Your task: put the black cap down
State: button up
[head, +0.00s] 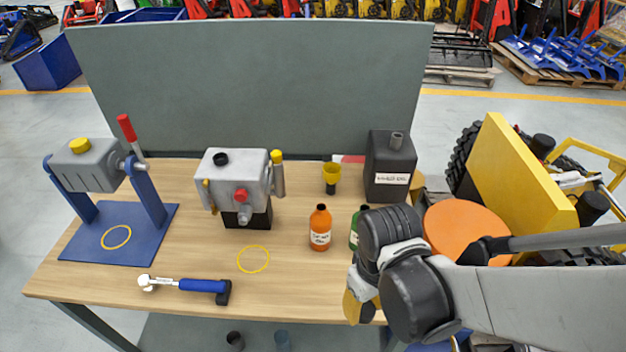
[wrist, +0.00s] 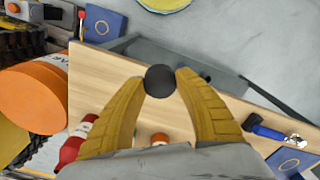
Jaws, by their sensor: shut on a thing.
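The black cap (wrist: 160,81) shows in the wrist view as a dark round disc between the tips of my gripper's two yellow fingers. My gripper (wrist: 161,84) is shut on it and holds it over the front edge of the wooden table (wrist: 108,68). In the head view my gripper (head: 358,308) is at the table's front right, mostly behind my wrist, and the cap is hidden there.
On the table (head: 190,262) stand an orange bottle (head: 320,230), a partly hidden green bottle (head: 354,238), a black canister (head: 388,170), a yellow funnel (head: 331,174) and a grey machine (head: 238,180). A blue-handled tool (head: 195,286) lies front left. Yellow circle (head: 253,259) surroundings are clear.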

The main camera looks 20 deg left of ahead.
jog(key=b, duration=0.5)
send_over(334, 291)
notch_tip(334, 291, down, 7)
jog(key=shift+d+f, duration=0.1)
jog(key=shift+f+b, duration=0.85)
jog(key=shift+f, duration=1.05)
jog(key=shift+f, duration=0.15)
jog(key=o, duration=1.1)
notch_tip(334, 291, up, 12)
jog(key=p, duration=0.5)
jog(key=shift+r, duration=0.2)
